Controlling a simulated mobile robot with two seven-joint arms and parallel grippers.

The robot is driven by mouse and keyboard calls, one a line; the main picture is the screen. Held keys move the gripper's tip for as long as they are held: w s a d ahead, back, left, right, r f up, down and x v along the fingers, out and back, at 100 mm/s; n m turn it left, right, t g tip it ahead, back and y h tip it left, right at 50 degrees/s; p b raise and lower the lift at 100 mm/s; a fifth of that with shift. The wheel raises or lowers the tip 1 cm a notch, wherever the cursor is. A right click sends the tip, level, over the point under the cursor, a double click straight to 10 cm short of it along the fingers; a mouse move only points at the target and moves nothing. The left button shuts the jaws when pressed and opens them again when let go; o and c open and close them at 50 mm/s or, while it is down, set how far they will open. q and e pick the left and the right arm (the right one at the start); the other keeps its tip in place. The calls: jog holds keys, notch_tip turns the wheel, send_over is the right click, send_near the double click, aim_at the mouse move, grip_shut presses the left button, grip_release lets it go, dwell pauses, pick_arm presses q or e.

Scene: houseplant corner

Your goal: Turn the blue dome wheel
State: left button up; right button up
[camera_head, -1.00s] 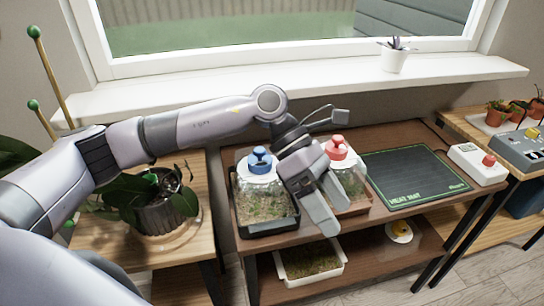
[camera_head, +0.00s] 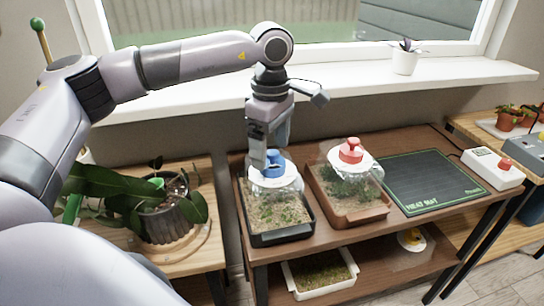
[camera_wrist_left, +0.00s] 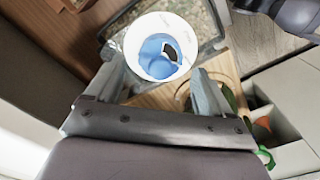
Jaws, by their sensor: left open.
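The blue wheel (camera_head: 273,157) sits on the white cap of a clear dome. The dome stands over a black tray (camera_head: 284,238) of soil and sprouts at the left of the brown shelf top. My left gripper (camera_head: 264,162) points down just above and beside the wheel, hiding part of it. In the left wrist view the open fingers (camera_wrist_left: 157,68) lie to either side of the blue wheel (camera_wrist_left: 155,67) and its white cap. I cannot tell whether they touch it.
A dome with a red wheel (camera_head: 351,150) stands close on the right. A potted plant (camera_head: 168,218) stands left. The window sill (camera_head: 200,108) runs behind.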

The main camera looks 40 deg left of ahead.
aim_at(273, 166)
pick_arm(q)
jog(key=shift+f, duration=1.3)
jog(key=c, duration=1.1)
jog(key=shift+o, duration=0.2)
